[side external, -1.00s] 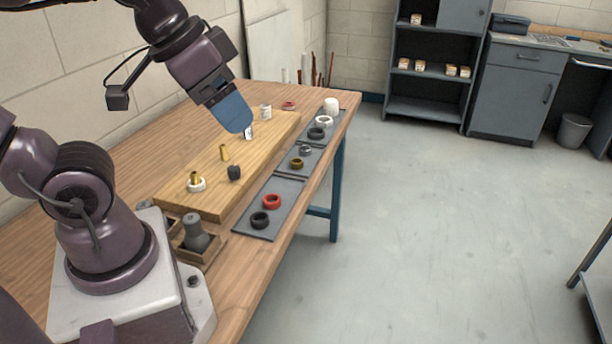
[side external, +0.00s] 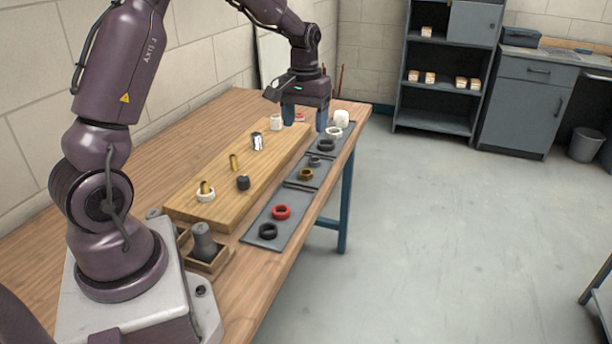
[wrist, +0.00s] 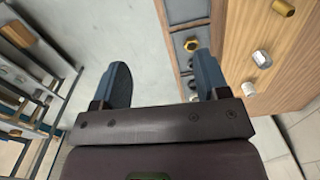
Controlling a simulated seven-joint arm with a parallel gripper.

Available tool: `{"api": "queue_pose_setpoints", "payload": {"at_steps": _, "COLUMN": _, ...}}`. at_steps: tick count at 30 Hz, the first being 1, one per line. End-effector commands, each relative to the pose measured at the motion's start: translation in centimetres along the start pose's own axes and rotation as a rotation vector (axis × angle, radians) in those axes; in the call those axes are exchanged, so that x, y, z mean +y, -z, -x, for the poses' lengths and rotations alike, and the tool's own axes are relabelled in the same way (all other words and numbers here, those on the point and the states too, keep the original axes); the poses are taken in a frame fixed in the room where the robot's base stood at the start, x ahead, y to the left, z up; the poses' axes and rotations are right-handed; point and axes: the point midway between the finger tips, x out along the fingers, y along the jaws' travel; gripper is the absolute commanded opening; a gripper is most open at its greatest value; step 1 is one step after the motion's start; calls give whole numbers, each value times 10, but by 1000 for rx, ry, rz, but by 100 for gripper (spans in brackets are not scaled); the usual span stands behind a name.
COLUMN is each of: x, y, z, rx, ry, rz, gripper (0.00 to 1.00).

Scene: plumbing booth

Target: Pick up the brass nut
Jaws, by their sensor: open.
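The brass nut (side external: 305,174) lies flat on the grey mat strip (side external: 292,200) along the table's right side, just nearer than a small grey nut (side external: 314,161). Nothing shows between the fingers in the wrist view (wrist: 160,75).
A dark ring (side external: 326,145), white ring (side external: 333,132) and white cap (side external: 341,118) sit at the far end. A red ring (side external: 281,212) and black ring (side external: 268,231) lie nearer. A wooden board (side external: 215,173) beside the mats holds several upright fittings.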

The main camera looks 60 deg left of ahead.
Motion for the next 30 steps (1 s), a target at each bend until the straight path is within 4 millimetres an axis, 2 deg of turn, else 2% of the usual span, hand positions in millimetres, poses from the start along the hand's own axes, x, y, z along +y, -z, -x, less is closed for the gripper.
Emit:
{"api": "queue_pose_setpoints", "payload": {"at_steps": 1, "x": -10, "y": 20, "z": -21, "rx": -23, "ry": 7, "rz": 61, "gripper": 68}}
{"api": "queue_pose_setpoints", "payload": {"at_steps": 3, "x": -24, "y": 44, "z": -44, "rx": -44, "ry": 14, "rz": 142, "gripper": 68}}
{"api": "queue_pose_setpoints", "payload": {"at_steps": 9, "x": -60, "y": 100, "z": -109, "rx": -68, "ry": 28, "rz": 376, "gripper": 68}}
{"api": "queue_pose_setpoints", "payload": {"at_steps": 12, "x": -66, "y": 122, "z": -119, "rx": -46, "ry": 24, "rz": 467, "gripper": 68}}
{"api": "queue_pose_setpoints", "payload": {"at_steps": 14, "x": -63, "y": 133, "z": -112, "rx": -19, "ry": 15, "rz": 505, "gripper": 68}}
{"api": "queue_pose_setpoints", "payload": {"at_steps": 15, "x": -62, "y": 141, "z": -102, "rx": 5, "ry": 7, "rz": 531, "gripper": 68}}
{"api": "queue_pose_setpoints", "payload": {"at_steps": 17, "x": -61, "y": 145, "z": -94, "rx": 16, "ry": 0, "rz": 574, "gripper": 68}}
{"api": "queue_pose_setpoints", "payload": {"at_steps": 20, "x": -61, "y": 141, "z": -103, "rx": -1, "ry": 5, "rz": 611, "gripper": 68}}
{"api": "queue_pose_setpoints", "payload": {"at_steps": 30, "x": -61, "y": 141, "z": -161, "rx": 1, "ry": 5, "rz": 611, "gripper": 68}}
